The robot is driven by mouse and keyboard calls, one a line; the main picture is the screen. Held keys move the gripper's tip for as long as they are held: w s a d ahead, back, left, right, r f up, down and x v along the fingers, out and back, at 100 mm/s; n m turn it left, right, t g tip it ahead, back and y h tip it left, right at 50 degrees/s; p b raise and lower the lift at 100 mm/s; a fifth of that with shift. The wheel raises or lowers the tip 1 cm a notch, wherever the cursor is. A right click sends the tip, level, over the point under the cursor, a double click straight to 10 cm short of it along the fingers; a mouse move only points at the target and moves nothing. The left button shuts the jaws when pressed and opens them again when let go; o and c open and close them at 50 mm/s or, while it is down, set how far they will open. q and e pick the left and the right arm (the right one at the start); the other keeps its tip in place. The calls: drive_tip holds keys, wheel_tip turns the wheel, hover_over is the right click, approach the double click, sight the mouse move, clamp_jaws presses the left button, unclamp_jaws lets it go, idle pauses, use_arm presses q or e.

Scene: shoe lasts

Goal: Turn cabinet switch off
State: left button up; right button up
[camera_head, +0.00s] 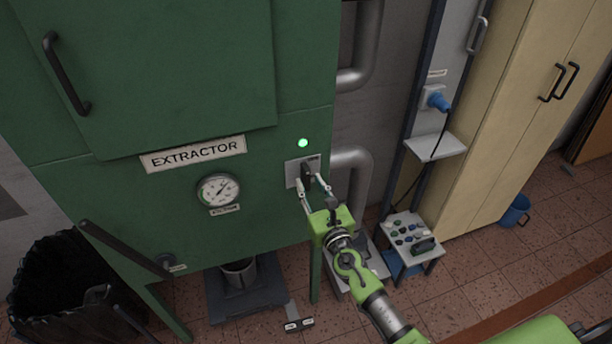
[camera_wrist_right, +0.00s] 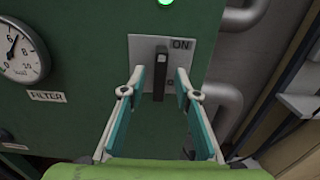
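The cabinet switch is a black upright handle (camera_wrist_right: 160,75) on a grey plate (camera_wrist_right: 180,50) marked ON at its upper right. In the head view the plate (camera_head: 292,172) is on the right side of the green extractor cabinet (camera_head: 200,95), below a lit green lamp (camera_head: 303,143). My right gripper (camera_wrist_right: 160,83) is open, with one finger on each side of the switch handle. Gaps show between handle and fingers in the wrist view; depth is hard to judge. In the head view the right gripper (camera_head: 313,188) partly covers the switch. My left gripper is not in view.
A round gauge (camera_head: 219,190) is on the cabinet left of the switch. Grey pipes (camera_head: 352,160) run just right of the cabinet. A small table with several small items (camera_head: 410,236) stands to the right. A black bin (camera_head: 60,290) is at lower left.

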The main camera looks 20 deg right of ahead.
sight(308, 180)
drive_tip(key=shift+w, duration=1.65)
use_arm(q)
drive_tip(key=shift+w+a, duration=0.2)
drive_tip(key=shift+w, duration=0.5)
use_arm(e)
drive_tip(key=shift+w, duration=0.1)
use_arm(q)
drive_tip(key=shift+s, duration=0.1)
use_arm(e)
clamp_jaws()
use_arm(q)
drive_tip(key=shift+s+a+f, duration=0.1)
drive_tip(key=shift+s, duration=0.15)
